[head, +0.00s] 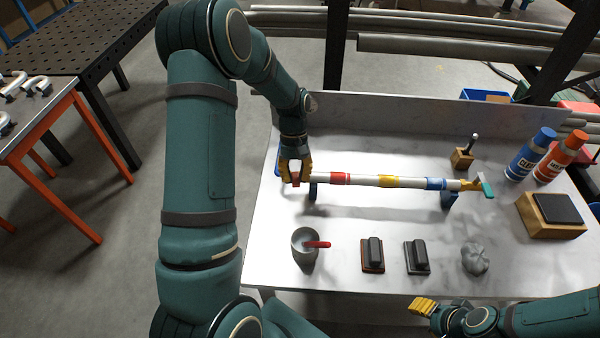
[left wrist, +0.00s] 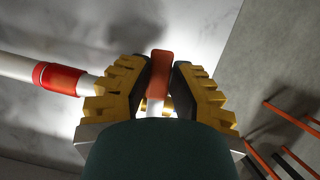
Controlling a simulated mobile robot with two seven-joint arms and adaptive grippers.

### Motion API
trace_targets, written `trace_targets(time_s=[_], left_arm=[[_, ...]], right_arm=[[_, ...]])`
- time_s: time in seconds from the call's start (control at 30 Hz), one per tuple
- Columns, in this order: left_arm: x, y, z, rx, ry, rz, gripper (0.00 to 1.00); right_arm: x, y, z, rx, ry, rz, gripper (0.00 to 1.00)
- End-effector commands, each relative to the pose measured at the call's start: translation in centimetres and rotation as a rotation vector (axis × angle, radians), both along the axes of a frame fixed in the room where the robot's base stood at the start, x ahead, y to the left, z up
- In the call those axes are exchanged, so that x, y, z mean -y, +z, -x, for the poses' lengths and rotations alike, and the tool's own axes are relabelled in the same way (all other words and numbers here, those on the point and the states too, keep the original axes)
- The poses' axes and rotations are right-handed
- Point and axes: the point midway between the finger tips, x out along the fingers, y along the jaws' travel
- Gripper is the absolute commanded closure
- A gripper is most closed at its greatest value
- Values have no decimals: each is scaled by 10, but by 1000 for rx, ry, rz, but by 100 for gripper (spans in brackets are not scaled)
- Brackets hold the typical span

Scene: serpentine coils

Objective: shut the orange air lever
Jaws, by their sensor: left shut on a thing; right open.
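A white pipe (head: 358,180) with red, yellow and blue bands lies level on blue supports across the table. The orange air lever (left wrist: 160,72) is at its left end; in the head view my gripper mostly hides it. My left gripper (head: 295,172) is at that end, its yellow fingers on either side of the lever. The left wrist view shows the fingers (left wrist: 158,85) closed on the lever, which stands between them, roughly square to the pipe. A teal lever (head: 487,189) is at the pipe's right end. My right gripper (head: 423,306) is open by the table's front edge, away from the pipe.
In front of the pipe are a grey cup (head: 305,255) with a red-handled tool, two dark blocks (head: 373,252) (head: 417,256) and a grey lump (head: 475,260). A wooden box (head: 551,214), bottles (head: 531,155) and a small wooden holder (head: 462,158) stand right.

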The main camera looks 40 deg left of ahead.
Motion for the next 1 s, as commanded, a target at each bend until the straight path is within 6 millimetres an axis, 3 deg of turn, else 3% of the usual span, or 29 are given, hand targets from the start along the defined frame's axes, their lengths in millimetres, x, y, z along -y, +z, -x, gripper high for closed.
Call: trace_targets(time_s=[0.33,0.9,0.93,1.0], left_arm=[[-5,-2,6,-6,-146,2,100],[-7,-2,7,-6,-172,2,100],[-7,-2,7,-6,-172,2,66],[-7,-2,7,-6,-171,1,47]], right_arm=[[0,1,0,0,0,0,53],[0,1,0,0,0,0,53],[0,2,0,0,0,0,53],[0,2,0,0,0,0,53]])
